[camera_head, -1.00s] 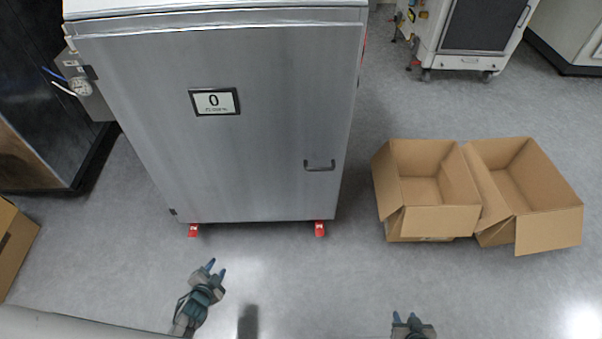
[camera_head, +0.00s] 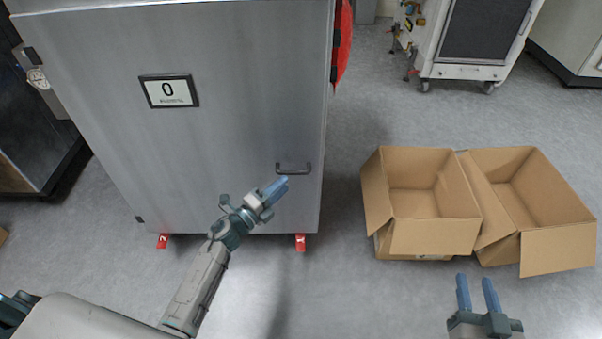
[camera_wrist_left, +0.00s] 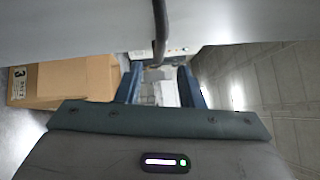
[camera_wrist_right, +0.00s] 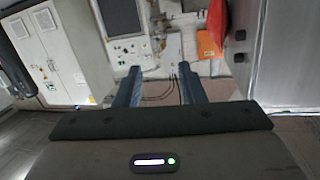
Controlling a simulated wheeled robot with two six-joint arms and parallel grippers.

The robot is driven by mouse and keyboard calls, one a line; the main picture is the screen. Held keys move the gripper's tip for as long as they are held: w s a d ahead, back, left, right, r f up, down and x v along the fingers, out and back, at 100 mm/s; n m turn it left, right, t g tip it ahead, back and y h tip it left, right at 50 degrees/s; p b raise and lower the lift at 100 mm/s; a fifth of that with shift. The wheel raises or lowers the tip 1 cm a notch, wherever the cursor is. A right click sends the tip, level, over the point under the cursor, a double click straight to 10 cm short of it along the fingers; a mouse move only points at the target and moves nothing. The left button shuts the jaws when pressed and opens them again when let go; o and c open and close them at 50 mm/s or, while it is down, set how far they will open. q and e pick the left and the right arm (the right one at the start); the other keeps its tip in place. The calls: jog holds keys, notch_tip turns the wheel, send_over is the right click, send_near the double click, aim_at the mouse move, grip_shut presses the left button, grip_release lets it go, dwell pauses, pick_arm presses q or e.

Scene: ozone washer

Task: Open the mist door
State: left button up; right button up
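The mist door (camera_head: 215,120) is the large grey metal front panel of a cabinet, and it looks shut. Its dark bar handle (camera_head: 293,169) is near the lower right edge. My left gripper (camera_head: 280,185) is in front of the door, just below and left of the handle in the head view. In the left wrist view the handle (camera_wrist_left: 160,30) runs down between the two open blue fingers (camera_wrist_left: 160,80), beyond or at their tips; contact cannot be told. My right gripper (camera_head: 477,283) is open and empty, below the boxes; its fingers also show in the right wrist view (camera_wrist_right: 163,80).
Two open cardboard boxes (camera_head: 435,237) stand on the floor right of the cabinet. A white wheeled machine (camera_head: 468,72) stands behind them. A sign reading 0 (camera_head: 168,91) is on the door. A red item (camera_head: 343,45) hangs at the cabinet's right side. Floor in front is clear.

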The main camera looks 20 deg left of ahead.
aim_at(297, 173)
pick_arm(q)
jog(key=x, duration=0.7)
jog(key=shift+w, duration=0.15)
grip_shut()
